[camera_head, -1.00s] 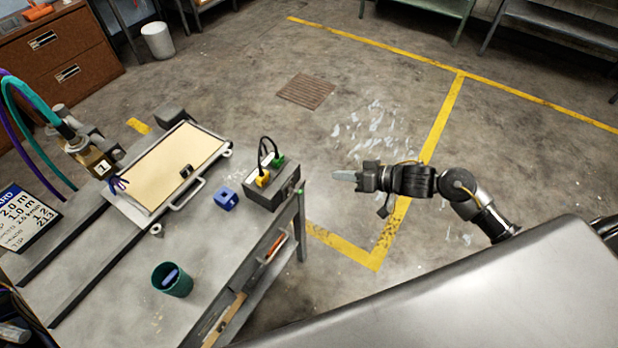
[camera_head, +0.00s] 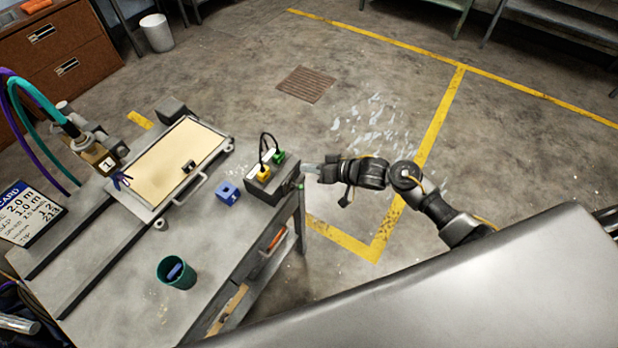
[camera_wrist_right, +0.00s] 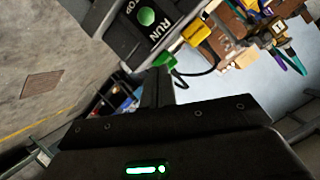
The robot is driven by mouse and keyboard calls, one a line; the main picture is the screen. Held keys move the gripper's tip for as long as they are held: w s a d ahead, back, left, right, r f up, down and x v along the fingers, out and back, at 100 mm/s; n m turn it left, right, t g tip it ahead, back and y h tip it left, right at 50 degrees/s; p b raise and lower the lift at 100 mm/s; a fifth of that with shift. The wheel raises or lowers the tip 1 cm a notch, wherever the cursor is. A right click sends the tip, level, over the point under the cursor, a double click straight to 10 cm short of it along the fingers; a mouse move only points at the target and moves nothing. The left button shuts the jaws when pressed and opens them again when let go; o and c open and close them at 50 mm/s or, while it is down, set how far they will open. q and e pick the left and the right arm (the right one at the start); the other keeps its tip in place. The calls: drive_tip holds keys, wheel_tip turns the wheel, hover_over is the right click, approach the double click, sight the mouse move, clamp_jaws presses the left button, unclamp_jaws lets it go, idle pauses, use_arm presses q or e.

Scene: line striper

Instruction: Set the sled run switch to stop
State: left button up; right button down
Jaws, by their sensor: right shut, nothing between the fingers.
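The control box (camera_head: 259,190) stands at the right edge of the bench, with a yellow plug and a green plug on top. In the right wrist view the box's dark label panel (camera_wrist_right: 158,38) reads RUN, with a partly cut-off word ending in TOP. A round green part (camera_wrist_right: 146,17) sits between the words; I cannot tell its setting. My right gripper (camera_head: 308,168) is shut and empty, just right of the box near its panel side. Its fingers (camera_wrist_right: 157,88) also show in the right wrist view, close to the green plug (camera_wrist_right: 165,58). My left gripper is out of view.
The bench (camera_head: 130,290) holds a framed tray (camera_head: 185,150), a blue block (camera_head: 228,193), a green cup (camera_head: 176,272) and a nozzle carriage marked 1 (camera_head: 105,163). A black cable loops over the box. The floor right of the bench is open.

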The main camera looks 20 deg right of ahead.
sight(296, 186)
drive_tip(key=shift+s+a+f+p, duration=0.25)
drive_tip(key=shift+s+f, duration=0.3)
drive_tip(key=shift+f, duration=0.25)
drive_tip(key=shift+s+a+f+p, duration=0.15)
drive_tip(key=shift+s+a+f, duration=0.1)
drive_tip(key=shift+s+f, duration=0.4)
drive_tip(key=shift+w+f, duration=0.1)
drive_tip(key=shift+f, duration=0.05)
